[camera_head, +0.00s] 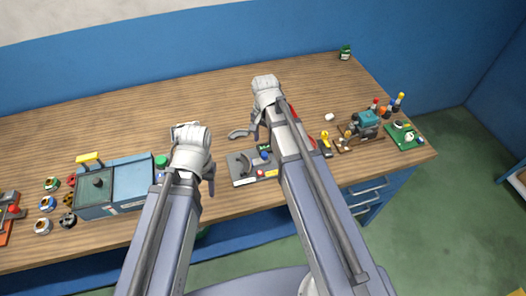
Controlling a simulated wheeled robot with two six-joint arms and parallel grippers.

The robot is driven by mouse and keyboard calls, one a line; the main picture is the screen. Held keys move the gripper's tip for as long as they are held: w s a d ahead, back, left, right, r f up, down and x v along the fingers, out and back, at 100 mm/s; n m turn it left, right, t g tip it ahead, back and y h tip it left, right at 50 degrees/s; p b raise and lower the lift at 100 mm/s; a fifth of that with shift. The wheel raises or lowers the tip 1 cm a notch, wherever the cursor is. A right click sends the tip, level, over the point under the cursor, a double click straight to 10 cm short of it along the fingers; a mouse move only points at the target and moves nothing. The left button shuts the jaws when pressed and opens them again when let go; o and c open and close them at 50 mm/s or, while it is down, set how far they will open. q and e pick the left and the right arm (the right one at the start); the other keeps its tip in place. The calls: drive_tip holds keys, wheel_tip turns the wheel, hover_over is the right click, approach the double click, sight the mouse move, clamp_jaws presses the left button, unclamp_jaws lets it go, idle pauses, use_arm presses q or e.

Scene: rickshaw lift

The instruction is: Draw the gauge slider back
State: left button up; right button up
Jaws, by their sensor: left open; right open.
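A grey panel (243,180) lies near the front edge of the bench, between my two arms. It carries a dark curved gauge-like part (246,162) and small coloured knobs. I cannot make out the gauge slider for certain; my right arm covers part of the panel's right side. My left gripper (195,160) is open, left of the panel and apart from it in the picture. My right gripper (262,108) is open, above the bench and beyond the panel. Both grippers look empty, though their fingertips are partly hidden.
A blue-grey box (132,187) and several coloured rings and rolls (47,203) are at the left. A teal machine (363,124), a green board (404,136) and small bottles (398,102) stand at the right. The wooden bench (110,125) is clear at the back left.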

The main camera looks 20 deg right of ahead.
sight(265, 154)
use_arm(q)
wheel_tip(265, 154, down, 7)
drive_tip(key=b, duration=0.7)
drive_tip(key=shift+f, duration=0.2)
use_arm(e)
wheel_tip(265, 154, down, 8)
drive_tip(key=shift+r, duration=0.25)
drive_tip(key=shift+r, duration=0.1)
clamp_jaws()
idle(0.3)
